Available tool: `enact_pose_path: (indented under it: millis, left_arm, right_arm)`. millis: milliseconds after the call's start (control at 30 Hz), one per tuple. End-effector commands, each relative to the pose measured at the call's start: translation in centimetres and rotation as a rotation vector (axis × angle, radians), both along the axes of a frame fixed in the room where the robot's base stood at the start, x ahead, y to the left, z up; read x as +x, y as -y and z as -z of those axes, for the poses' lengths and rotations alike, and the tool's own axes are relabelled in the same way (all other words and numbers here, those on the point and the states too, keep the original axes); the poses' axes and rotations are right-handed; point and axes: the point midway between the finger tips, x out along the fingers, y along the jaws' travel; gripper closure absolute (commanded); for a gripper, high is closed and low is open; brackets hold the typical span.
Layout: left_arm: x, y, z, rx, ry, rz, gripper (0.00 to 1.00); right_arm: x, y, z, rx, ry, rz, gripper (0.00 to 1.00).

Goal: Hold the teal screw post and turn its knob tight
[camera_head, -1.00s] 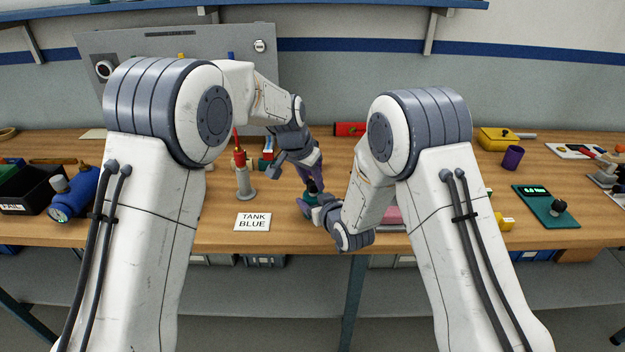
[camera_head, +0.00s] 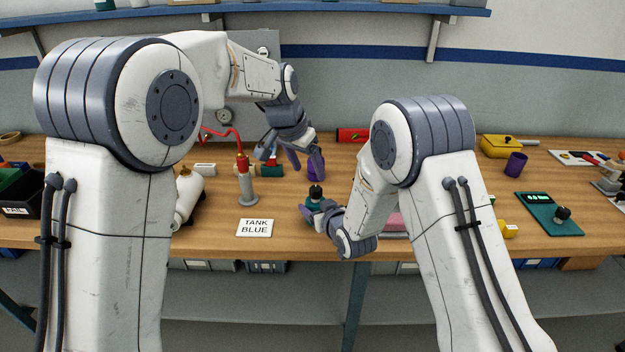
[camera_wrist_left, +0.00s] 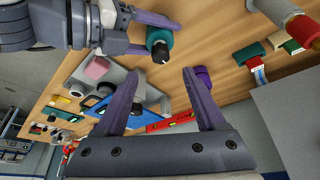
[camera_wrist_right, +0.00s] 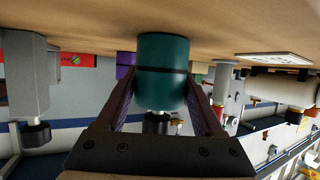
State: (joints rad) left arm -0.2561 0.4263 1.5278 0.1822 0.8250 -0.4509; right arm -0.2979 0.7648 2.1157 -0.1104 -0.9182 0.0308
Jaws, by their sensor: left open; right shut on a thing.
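The teal screw post (camera_head: 314,204) stands upright on the front middle of the table, with its black knob (camera_head: 316,191) on top. My right gripper (camera_head: 311,209) is shut around the teal post, low down; in the right wrist view its fingers flank the teal body (camera_wrist_right: 163,65), with the black knob (camera_wrist_right: 157,122) beyond. My left gripper (camera_head: 304,162) is open and empty, raised above and behind the knob. In the left wrist view the black knob (camera_wrist_left: 160,51) lies ahead of the open fingers, clear of both. The post's base is partly hidden by my right gripper.
A grey stand with a red top (camera_head: 246,185) and a "TANK BLUE" card (camera_head: 256,228) are left of the post. A purple cup (camera_head: 313,172) stands behind it. A white bottle (camera_head: 188,196) is farther left. A teal device with a display (camera_head: 549,213) lies at right.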

Motion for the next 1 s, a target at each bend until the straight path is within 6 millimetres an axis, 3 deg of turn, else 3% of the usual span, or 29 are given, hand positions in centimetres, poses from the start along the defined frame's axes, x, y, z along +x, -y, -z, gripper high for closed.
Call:
enact_pose_path:
  millis: [100, 233, 667, 700, 767, 800, 1000]
  left_arm:
    - [-0.6, -0.5, -2.0, -0.001, 0.003, -0.001, 0.28]
    - [-1.0, -0.8, -3.2, 0.000, 0.001, -0.001, 0.28]
    - [-1.2, -0.9, -3.6, 0.000, -0.001, -0.001, 0.28]
    - [-1.2, -0.9, -3.6, 0.000, -0.001, -0.001, 0.28]
    - [-1.2, -0.9, -3.6, 0.000, -0.001, -0.001, 0.28]
    - [-1.2, -0.9, -3.6, 0.000, -0.001, -0.001, 0.28]
    - [-1.2, -0.9, -3.6, 0.000, -0.001, -0.001, 0.28]
  right_arm:
    - [0.0, 0.0, -0.1, 0.001, 0.002, 0.000, 1.00]
    - [0.0, 0.0, -0.1, 0.001, 0.002, 0.000, 1.00]
    - [0.0, 0.0, -0.1, 0.000, 0.002, 0.001, 1.00]
    - [0.0, 0.0, -0.1, 0.000, 0.002, 0.001, 0.27]
    - [0.0, 0.0, -0.1, 0.000, 0.002, 0.001, 0.04]
    - [0.0, 0.0, -0.1, 0.000, 0.001, 0.001, 0.00]
    - [0.0, 0.0, 0.0, 0.000, 0.001, 0.000, 0.00]
